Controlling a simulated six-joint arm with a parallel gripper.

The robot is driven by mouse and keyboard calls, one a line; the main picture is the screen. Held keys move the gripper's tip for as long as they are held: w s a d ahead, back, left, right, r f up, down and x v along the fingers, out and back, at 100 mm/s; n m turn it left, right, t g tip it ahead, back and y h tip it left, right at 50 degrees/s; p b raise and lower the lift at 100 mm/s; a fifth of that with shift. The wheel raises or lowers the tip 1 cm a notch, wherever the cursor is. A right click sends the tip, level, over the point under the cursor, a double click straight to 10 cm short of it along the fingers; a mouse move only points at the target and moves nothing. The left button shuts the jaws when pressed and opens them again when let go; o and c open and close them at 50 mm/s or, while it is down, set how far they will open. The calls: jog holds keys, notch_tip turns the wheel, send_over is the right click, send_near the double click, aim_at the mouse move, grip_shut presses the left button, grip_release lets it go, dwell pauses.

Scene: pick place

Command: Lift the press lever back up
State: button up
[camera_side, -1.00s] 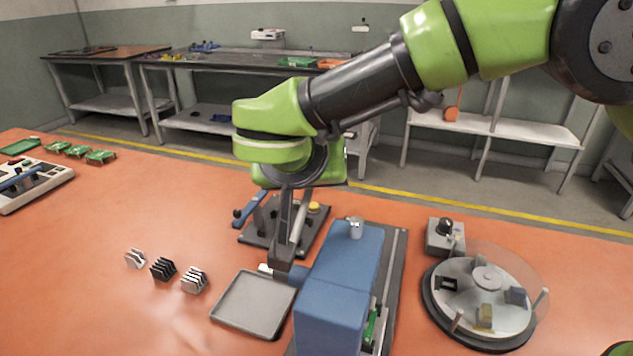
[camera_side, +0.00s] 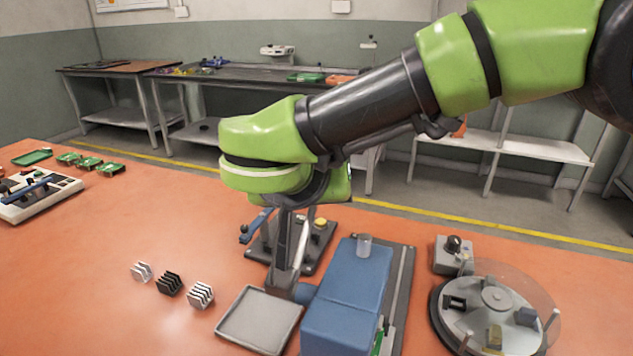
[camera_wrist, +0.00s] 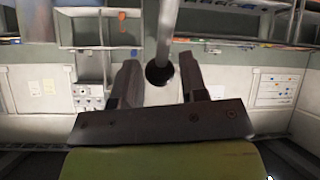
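The press (camera_side: 345,300) has a blue body and stands on a dark base, just right of my gripper (camera_side: 285,268) in the side view. My gripper hangs down beside the press's left side, above the far edge of a grey tray. In the wrist view, a grey rod with a round black end (camera_wrist: 160,73), which looks like the press lever, lies between the two fingers of my gripper (camera_wrist: 160,82). The fingers are apart, with a gap visible beside the black end. The lever is not clearly visible in the side view, where my gripper covers that area.
The grey tray (camera_side: 240,333) lies in front of my gripper. A dark fixture (camera_side: 322,250) with a blue handle and yellow button stands behind. Several heat sinks (camera_side: 170,284) stand at left. A round turntable (camera_side: 455,325) is at right. The table (camera_side: 100,290) is clear at front left.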

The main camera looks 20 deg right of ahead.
jog(key=shift+o, duration=1.2)
jog(key=v, duration=0.9)
jog(key=shift+s+a+r, duration=0.2)
jog(key=shift+a+r, duration=0.05)
jog(key=shift+d, duration=0.1)
jog(key=d+r+n+g+y, duration=0.1)
jog(key=d+r+g+y, duration=0.2)
jog(key=d, duration=0.7)
jog(key=s+d+t+y, duration=0.2)
jog(key=s+d+y, duration=0.3)
jog(key=s+d, duration=0.8)
jog(key=s, duration=0.3)
jog(key=shift+s+d+n+y, duration=0.15)
jog(key=shift+d+n+y, duration=0.15)
jog(key=shift+d, duration=0.05)
